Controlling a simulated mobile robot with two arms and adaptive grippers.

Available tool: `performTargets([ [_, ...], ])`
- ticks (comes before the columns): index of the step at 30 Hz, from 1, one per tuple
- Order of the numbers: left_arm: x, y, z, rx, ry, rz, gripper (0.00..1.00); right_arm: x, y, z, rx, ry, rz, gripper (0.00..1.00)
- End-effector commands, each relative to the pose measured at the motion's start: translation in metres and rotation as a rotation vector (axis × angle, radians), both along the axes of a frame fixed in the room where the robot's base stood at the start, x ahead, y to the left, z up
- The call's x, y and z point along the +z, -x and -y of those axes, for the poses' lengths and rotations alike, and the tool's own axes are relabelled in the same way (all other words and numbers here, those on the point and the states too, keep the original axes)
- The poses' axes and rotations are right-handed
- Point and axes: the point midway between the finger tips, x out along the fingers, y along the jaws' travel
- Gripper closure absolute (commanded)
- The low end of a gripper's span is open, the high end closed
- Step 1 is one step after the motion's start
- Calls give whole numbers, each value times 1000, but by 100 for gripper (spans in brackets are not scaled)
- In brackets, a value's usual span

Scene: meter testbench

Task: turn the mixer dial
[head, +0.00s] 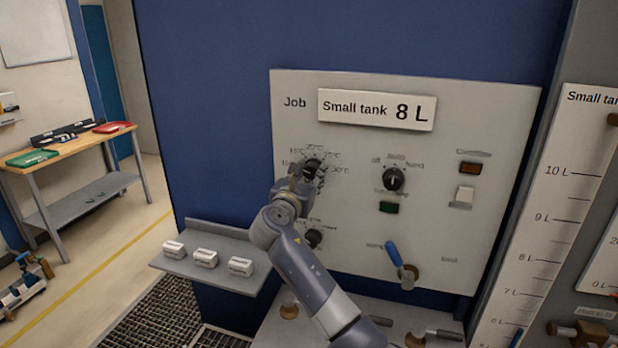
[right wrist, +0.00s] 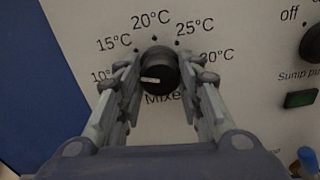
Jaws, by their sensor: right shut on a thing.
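The mixer dial (right wrist: 158,76) is a round black knob with a white pointer line, on the white panel in the right wrist view. Its pointer lies nearly level and points left, toward the 10°C mark. Temperature marks from 10°C to about 30°C arc over it, and the "Mixer" label below is partly hidden. In the head view the dial (head: 313,165) shows just beyond my right gripper (head: 307,174). The right gripper (right wrist: 160,80) is shut on the dial, one finger on each side. My left gripper is not in view.
The panel (head: 480,130) also carries a selector knob (head: 393,179), a green button (head: 388,207), a lower black knob (head: 314,238) behind my arm and a blue-handled lever (head: 394,254). A grey shelf (head: 220,276) with three white blocks juts out at lower left.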

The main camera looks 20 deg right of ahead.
Motion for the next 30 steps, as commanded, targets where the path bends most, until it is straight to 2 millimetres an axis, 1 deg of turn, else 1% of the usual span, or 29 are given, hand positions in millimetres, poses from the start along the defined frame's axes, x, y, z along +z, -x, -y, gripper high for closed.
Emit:
performTargets([
  [1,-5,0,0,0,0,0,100,-2,0,0,1,-38,26,90],
  [14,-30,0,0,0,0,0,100,-4,0,0,1,-380,256,90],
  [30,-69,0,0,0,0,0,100,-4,0,0,0,-794,536,90],
])
